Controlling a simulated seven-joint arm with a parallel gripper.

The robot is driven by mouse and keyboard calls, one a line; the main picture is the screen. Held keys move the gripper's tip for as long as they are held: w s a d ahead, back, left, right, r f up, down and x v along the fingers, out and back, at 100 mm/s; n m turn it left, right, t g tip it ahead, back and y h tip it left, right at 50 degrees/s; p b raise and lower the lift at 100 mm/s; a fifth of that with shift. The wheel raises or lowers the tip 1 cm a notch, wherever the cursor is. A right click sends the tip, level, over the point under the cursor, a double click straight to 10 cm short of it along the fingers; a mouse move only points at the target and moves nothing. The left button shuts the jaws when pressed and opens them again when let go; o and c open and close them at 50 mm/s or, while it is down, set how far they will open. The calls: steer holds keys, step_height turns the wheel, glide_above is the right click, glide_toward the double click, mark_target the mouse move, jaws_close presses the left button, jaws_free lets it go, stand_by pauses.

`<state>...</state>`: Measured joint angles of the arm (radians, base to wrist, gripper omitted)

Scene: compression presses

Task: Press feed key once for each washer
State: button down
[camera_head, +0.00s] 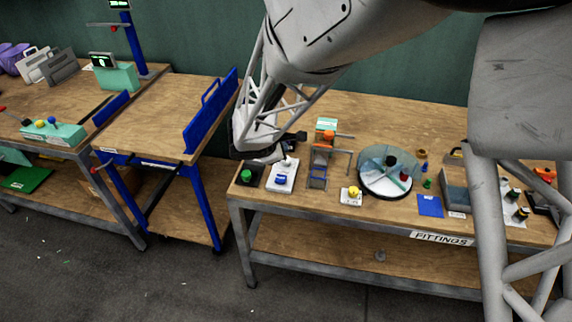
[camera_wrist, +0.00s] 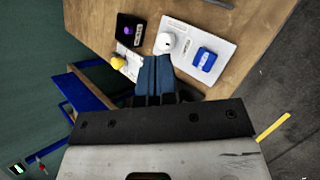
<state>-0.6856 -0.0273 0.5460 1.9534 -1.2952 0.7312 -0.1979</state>
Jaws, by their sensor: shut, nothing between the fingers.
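My gripper (camera_wrist: 156,58) shows in the wrist view with its blue fingers together and nothing between them. The tips appear beside or over a white round knob on a white plate (camera_wrist: 186,30); I cannot tell whether they touch. A blue key (camera_wrist: 206,58) sits on the same plate, apart from the fingers. In the head view my gripper (camera_head: 272,158) is low over the left end of the fittings table, and the blue key (camera_head: 281,180) is in front of it. No label identifies the feed key, and I cannot make out any washers.
A yellow knob (camera_head: 354,191) and a round clear-covered turntable (camera_head: 390,182) are to the right.

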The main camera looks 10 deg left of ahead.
mark_target(282, 179)
steer(key=shift+f, duration=0.15)
steer(key=shift+f, duration=4.2)
steer(key=shift+f, duration=0.95)
steer(key=shift+r, duration=0.15)
stand_by(0.4)
steer(key=shift+r, duration=0.75)
steer(key=shift+r, duration=0.15)
steer(key=shift+r, duration=2.4)
